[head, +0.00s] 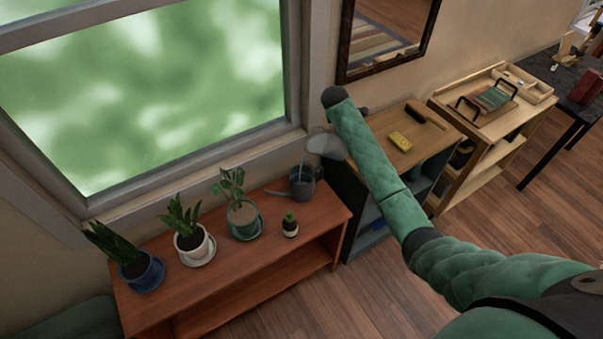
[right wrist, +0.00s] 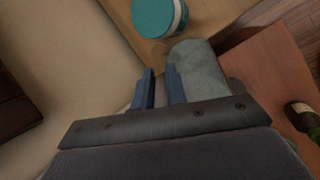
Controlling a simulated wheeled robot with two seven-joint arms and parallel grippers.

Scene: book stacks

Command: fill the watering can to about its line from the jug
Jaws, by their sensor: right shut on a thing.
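The grey watering can (head: 302,184) stands upright at the right end of the reddish wooden bench, its spout to the left. The clear greyish jug (head: 326,145) is above and just right of it, tilted toward it. A thin pale streak, which looks like water, runs down from the jug into the can's top. The can's line and water level are too small to tell. My right gripper (right wrist: 160,88) is shut on the jug, which shows as a grey translucent shape (right wrist: 199,72) in the right wrist view. My left gripper is not in view.
Potted plants stand left of the can: a small cactus (head: 290,226), a green pot (head: 243,219), a white pot (head: 193,245) and a blue pot (head: 142,272). A cabinet (head: 429,145) with a yellow sponge-like block (head: 400,142) stands right. The window is behind.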

